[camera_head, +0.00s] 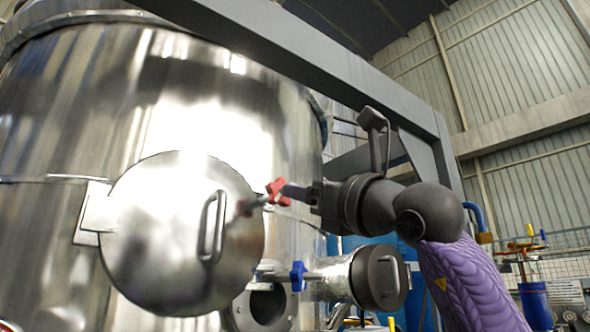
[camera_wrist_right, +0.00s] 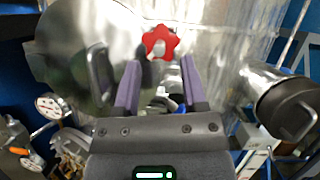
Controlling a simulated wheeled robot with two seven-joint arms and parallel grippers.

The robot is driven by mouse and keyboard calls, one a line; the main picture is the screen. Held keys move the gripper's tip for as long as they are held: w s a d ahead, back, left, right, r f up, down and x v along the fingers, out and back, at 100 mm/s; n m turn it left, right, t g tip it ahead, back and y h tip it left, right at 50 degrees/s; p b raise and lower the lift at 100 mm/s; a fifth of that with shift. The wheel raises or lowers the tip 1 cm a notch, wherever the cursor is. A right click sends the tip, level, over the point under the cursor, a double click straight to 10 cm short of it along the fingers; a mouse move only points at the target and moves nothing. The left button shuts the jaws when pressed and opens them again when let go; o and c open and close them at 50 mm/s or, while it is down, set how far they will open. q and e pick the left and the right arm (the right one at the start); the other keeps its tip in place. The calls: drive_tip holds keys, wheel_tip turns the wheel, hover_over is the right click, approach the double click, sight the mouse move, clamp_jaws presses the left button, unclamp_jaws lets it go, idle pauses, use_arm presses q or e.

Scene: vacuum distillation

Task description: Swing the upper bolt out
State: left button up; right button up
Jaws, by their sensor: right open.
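The upper bolt has a red star-shaped knob (camera_head: 278,192) at the right edge of the round steel hatch (camera_head: 175,245). Its thin rod runs left from the knob to the hatch edge. My right gripper (camera_head: 290,192) comes from the right, with its fingers at the knob. In the right wrist view the red knob (camera_wrist_right: 160,41) shows just beyond and between the fingertips of the open right gripper (camera_wrist_right: 160,65). I cannot tell whether a finger touches it. A lower bolt with a blue knob (camera_head: 298,276) sits below. My left gripper is not in view.
The hatch has a bar handle (camera_head: 212,228). A short side port with a dark handled lid (camera_head: 380,278) juts out at lower right, beneath my right arm. A dark round opening (camera_head: 267,305) lies below the hatch. A grey beam (camera_head: 290,50) crosses above.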

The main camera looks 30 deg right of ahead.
sight(277, 194)
drive_tip(key=shift+p+x, duration=0.4)
drive_tip(key=shift+x, duration=0.85)
drive_tip(key=shift+w, duration=0.2)
drive_tip(key=c, duration=0.4)
clamp_jaws()
